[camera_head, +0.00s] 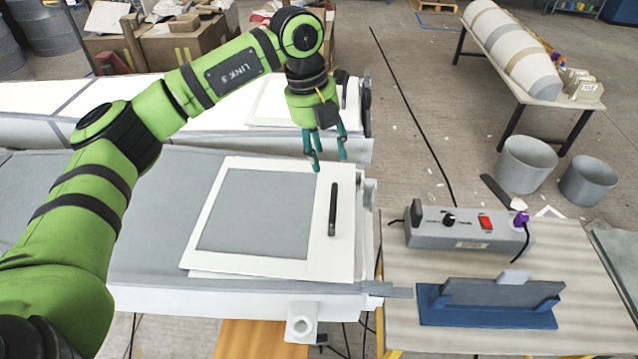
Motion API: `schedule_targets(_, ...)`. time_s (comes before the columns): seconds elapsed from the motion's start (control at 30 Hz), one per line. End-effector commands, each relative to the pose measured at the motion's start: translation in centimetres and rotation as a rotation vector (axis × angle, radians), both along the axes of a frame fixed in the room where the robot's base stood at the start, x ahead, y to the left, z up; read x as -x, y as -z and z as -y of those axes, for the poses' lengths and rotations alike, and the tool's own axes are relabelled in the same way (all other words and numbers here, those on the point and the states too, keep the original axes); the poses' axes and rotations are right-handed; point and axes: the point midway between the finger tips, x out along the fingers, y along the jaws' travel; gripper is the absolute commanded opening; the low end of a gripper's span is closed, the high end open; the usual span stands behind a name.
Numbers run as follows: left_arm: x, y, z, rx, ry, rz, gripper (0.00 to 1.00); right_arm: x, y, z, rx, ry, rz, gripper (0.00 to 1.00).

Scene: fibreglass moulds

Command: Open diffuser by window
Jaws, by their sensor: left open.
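A flat white panel (287,267) with a large grey rectangular window (258,212) lies on the near grey-and-white mould. A slim black handle (333,210) stands on the panel's right side. The panel looks flat, and I cannot tell whether it is latched. My left gripper (329,163) points down with its teal fingers apart. It is empty and hangs over the panel's far edge, beyond the black handle and apart from it. My right gripper is not in view.
A second white mould (200,95) lies behind, with a similar panel partly hidden by my arm. At right, a table (410,325) holds a grey control box (465,238) and a blue stand (487,312). Grey buckets (526,165) stand on the floor beyond.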

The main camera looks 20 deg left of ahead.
Motion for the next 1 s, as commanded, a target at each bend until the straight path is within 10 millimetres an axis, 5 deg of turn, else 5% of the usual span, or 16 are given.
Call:
schedule_targets(0.03, 0.1, 2.4, 0.1, 0.000, 0.002, -0.002, 0.49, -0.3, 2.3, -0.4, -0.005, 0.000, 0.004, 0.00)
schedule_targets(0.1, 0.1, 3.7, 0.1, 0.000, 0.002, -0.002, 0.49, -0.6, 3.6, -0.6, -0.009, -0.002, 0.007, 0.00)
schedule_targets(0.4, 0.0, 7.5, 0.1, 0.002, 0.003, -0.001, 0.49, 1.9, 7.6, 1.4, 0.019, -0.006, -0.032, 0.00)
schedule_targets(0.6, 0.0, 8.9, 0.4, 0.001, 0.003, -0.004, 0.49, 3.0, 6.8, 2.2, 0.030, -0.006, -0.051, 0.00)
schedule_targets(1.0, -0.3, 13.9, 1.4, 0.004, 0.003, -0.002, 0.49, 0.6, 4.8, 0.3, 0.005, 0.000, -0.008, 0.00)
